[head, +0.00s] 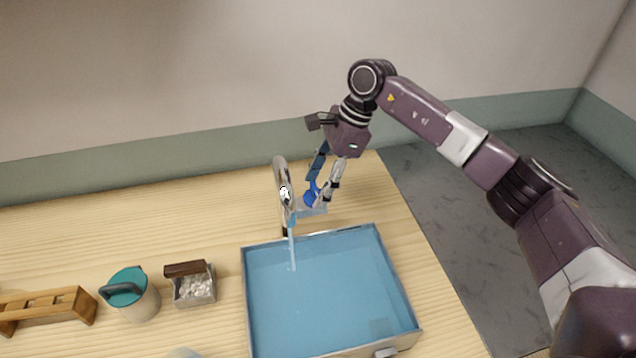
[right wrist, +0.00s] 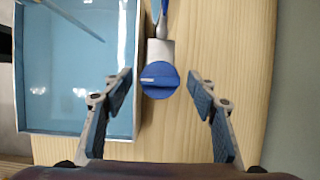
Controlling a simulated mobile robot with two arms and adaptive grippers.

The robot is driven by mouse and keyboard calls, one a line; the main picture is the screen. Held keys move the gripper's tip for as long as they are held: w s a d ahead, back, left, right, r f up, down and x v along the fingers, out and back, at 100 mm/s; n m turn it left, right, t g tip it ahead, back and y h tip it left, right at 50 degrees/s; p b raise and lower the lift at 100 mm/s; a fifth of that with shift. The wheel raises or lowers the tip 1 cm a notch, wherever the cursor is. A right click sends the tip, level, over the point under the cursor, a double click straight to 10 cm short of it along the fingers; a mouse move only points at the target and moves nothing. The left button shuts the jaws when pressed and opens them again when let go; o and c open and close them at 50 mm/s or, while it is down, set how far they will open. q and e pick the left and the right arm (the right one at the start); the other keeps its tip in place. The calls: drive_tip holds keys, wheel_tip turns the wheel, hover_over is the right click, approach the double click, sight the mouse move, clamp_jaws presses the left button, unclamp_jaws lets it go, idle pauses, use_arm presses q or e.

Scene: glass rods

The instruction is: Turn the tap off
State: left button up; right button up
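The metal tap (head: 284,188) stands behind the blue sink basin (head: 325,290), and a stream of water (head: 292,250) falls from its spout into the basin. The tap's round blue knob (head: 311,195) is to the right of the spout. In the right wrist view the knob (right wrist: 160,80) has a white mark pointing left. My right gripper (head: 322,196) is over the knob, pointing down. In the right wrist view its fingers (right wrist: 160,83) are spread on either side of the knob, with gaps on both sides. My left gripper is not in view.
A wooden rack (head: 45,308), a teal-lidded container (head: 130,294) and a small box of white pieces (head: 193,285) stand left of the basin. The wooden table (head: 120,235) is clear behind them. Its right edge is near the basin.

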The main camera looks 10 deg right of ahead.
drive_tip(key=c, duration=1)
drive_tip(key=m+t+b, duration=0.1)
drive_tip(key=m+b, duration=0.1)
drive_tip(key=shift+f+b, duration=0.15)
drive_tip(key=shift+b, duration=0.2)
drive_tip(key=m+t+b, duration=0.1)
drive_tip(key=m+b, duration=0.2)
drive_tip(key=m+t+h+b, duration=0.1)
drive_tip(key=m+b, duration=0.2)
drive_tip(key=m, duration=0.1)
drive_tip(key=m+t+h+b, duration=0.1)
drive_tip(key=m+b, duration=0.2)
drive_tip(key=shift+s+a, duration=0.15)
drive_tip(key=shift+s, duration=0.05)
drive_tip(key=m+b, duration=0.2)
drive_tip(key=m+h+b, duration=0.1)
drive_tip(key=m, duration=0.1)
drive_tip(key=shift+a+t+h+b, duration=0.15)
drive_tip(key=shift+t+h+b, duration=0.15)
drive_tip(key=shift+b, duration=0.05)
drive_tip(key=shift+r+m+h+b, duration=0.25)
drive_tip(key=shift+m+h+b, duration=0.25)
drive_tip(key=shift+m, duration=0.5)
